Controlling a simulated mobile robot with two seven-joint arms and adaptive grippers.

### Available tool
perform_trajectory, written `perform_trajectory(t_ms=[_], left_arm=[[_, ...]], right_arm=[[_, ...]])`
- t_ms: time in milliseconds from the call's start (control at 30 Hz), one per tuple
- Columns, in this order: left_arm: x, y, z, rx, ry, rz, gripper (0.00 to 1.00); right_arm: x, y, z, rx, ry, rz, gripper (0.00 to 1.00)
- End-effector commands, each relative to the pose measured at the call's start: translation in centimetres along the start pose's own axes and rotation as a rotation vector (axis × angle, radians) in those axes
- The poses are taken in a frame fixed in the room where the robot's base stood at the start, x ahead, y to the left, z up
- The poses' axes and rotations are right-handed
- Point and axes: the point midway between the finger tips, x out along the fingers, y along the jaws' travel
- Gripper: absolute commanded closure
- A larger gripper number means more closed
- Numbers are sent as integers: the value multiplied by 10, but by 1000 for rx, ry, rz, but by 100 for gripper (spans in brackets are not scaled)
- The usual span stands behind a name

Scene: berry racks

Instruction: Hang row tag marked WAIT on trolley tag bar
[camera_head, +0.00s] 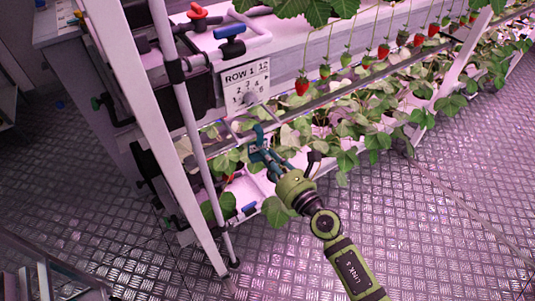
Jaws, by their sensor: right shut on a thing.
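My right gripper (262,147), with blue-green fingers, reaches up from the bottom right to the near end of the plant rack. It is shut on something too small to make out. A thin pale looped piece (238,128) shows by the fingertips; I cannot tell whether it belongs to a tag. A white sign (246,86) reading ROW 1 with more figures is on the rack end, just above the gripper. No WAIT lettering is readable. A metal frame (45,275) at the lower left may be part of the trolley; no tag bar can be made out. My left gripper is not in view.
White posts and a grey pipe (188,110) stand close left of the gripper. A red valve (197,12) and a blue valve (230,31) are above. Strawberries (302,86) hang along the rack over leafy plants (345,130).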

Motion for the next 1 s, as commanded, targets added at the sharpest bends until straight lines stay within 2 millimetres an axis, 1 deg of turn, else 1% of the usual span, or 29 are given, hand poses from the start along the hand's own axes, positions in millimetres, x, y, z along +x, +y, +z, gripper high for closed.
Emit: perform_trajectory(t_ms=[800,1000], left_arm=[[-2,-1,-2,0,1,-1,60],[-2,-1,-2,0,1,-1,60]], right_arm=[[-42,0,-1,0,1,-1,100],[-49,0,0,0,1,0,100]])
